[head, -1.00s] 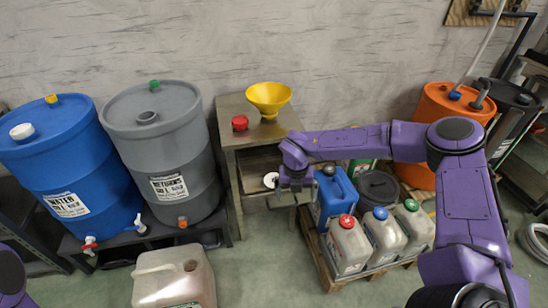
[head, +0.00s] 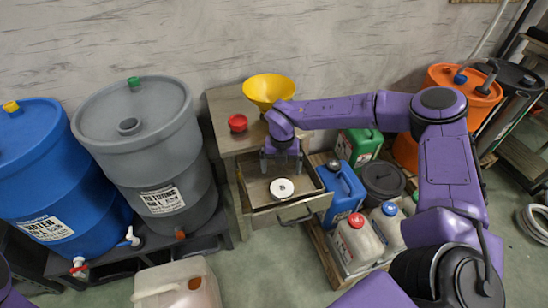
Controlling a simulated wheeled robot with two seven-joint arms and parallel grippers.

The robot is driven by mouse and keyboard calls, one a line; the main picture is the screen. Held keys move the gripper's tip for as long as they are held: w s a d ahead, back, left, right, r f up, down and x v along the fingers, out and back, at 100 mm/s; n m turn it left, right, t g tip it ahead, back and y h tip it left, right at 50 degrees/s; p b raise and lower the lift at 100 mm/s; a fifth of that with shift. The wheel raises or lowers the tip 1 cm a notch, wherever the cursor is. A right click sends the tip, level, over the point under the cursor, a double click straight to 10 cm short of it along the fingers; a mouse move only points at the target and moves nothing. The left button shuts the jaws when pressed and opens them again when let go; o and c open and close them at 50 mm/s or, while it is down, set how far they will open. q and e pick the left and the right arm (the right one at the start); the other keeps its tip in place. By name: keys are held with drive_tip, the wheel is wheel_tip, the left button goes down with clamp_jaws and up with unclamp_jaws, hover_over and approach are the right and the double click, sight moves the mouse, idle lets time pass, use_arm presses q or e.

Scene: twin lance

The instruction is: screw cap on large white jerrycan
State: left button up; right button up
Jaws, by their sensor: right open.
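The large white jerrycan (head: 165,280) stands on the floor at the bottom of the head view, cut off by the lower edge. A reddish-brown round spot, apparently its uncapped mouth, shows on top. A round white cap-like disc with a dark centre (head: 282,188) lies in the open drawer (head: 262,216) of the metal table. A red cap (head: 238,122) sits on the tabletop. My right gripper (head: 281,168) is open and empty, above the back of the drawer and just behind the white disc. Only a bit of my left arm shows at the lower left edge.
A yellow funnel (head: 269,90) stands on the metal table (head: 224,106). Blue (head: 45,180) and grey (head: 140,130) drums stand left of it. Several small canisters crowd a pallet (head: 322,240) to the right. Bare floor (head: 265,270) lies between jerrycan and pallet.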

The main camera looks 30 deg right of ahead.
sight(282, 188)
drive_tip(key=shift+s+f, duration=0.1)
drive_tip(key=shift+f, duration=0.15)
drive_tip(key=shift+s+f+b, duration=0.25)
drive_tip(key=shift+s+b, duration=0.05)
drive_tip(key=shift+b, duration=0.25)
wheel_tip(282, 188, down, 9)
drive_tip(key=b, duration=0.6)
drive_tip(key=shift+r+b, duration=0.15)
drive_tip(key=shift+b, duration=0.15)
drive_tip(key=shift+r, duration=0.1)
drive_tip(key=c, duration=1.1)
drive_tip(key=shift+o, duration=0.2)
drive_tip(key=shift+r+p, duration=2.85)
drive_tip(key=shift+r, duration=0.65)
